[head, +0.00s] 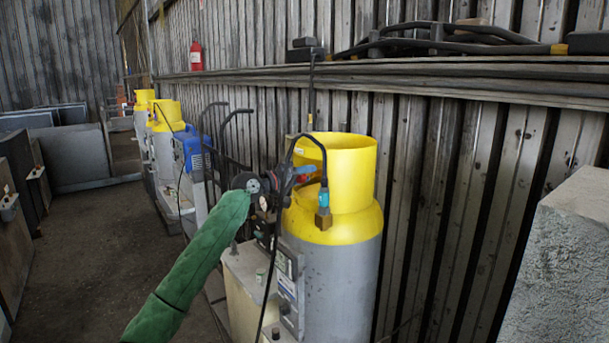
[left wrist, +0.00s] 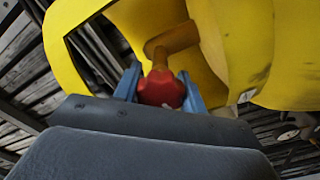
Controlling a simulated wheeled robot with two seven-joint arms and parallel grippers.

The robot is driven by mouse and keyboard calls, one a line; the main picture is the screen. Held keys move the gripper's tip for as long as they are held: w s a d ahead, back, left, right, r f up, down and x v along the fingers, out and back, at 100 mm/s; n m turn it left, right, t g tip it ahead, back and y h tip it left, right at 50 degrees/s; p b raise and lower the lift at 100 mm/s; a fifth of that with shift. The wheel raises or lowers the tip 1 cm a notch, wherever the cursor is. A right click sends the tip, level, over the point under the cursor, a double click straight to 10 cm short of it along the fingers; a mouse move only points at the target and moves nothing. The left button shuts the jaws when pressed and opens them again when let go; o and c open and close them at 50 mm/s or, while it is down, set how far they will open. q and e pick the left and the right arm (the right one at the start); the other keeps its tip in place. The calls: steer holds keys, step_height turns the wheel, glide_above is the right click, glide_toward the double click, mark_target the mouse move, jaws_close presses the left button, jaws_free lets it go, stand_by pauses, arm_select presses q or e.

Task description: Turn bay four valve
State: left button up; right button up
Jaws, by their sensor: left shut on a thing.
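A grey gas cylinder with a yellow collar (head: 345,220) stands upright near the middle of the head view. My left gripper (head: 302,172), on the green-sleeved arm, reaches in at the left side of that collar. In the left wrist view, its blue fingers (left wrist: 160,88) are shut on a red valve knob (left wrist: 161,90). The knob sits on a brass-coloured stem (left wrist: 162,58) inside an opening of the yellow collar (left wrist: 235,45). The gripper hides most of the valve in the head view. My right gripper is not in view.
A black hose with a teal and brass fitting (head: 323,203) hangs over the collar's front. A box-shaped unit (head: 248,285) stands beside the cylinder. More yellow-topped cylinders (head: 166,115) and a blue machine (head: 190,150) stand farther back. A concrete block (head: 565,265) is at right.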

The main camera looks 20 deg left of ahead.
arm_select(q)
steer(key=shift+r, duration=0.1)
steer(key=o, duration=1)
steer(key=shift+a, duration=0.1)
steer(key=shift+c, duration=0.2)
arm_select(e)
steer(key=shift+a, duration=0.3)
arm_select(q)
steer(key=shift+s+a, duration=0.1)
steer(key=shift+s, duration=0.1)
steer(key=b+v, duration=0.3)
steer(key=v, duration=0.4)
steer(key=shift+a, duration=0.15)
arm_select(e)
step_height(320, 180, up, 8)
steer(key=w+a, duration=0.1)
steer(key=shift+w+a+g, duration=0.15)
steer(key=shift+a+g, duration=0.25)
arm_select(q)
steer(key=shift+s, duration=0.1)
